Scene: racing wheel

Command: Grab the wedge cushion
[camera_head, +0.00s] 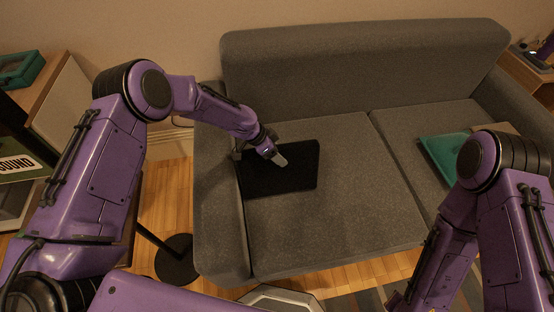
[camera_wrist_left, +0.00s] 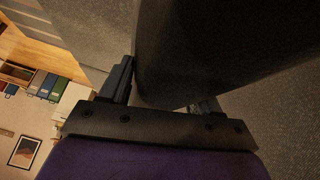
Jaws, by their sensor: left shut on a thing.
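The wedge cushion (camera_head: 297,170) is a black, flat-looking piece on the left seat of the grey sofa, close to its left arm. My left gripper (camera_head: 277,157) is at the cushion's upper left part and is shut on it. In the left wrist view the dark cushion (camera_wrist_left: 200,45) fills the space between the two fingers of my left gripper (camera_wrist_left: 160,92). One finger shows beside the cushion; the other is mostly hidden behind it. My right arm shows at the right of the head view, but its gripper is out of frame.
The grey sofa (camera_head: 345,215) takes up the middle, with free seat right of the cushion. A teal item (camera_head: 440,157) lies on the right seat. A black round stand base (camera_head: 177,262) is on the floor left of the sofa. A wooden shelf (camera_head: 50,85) stands far left.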

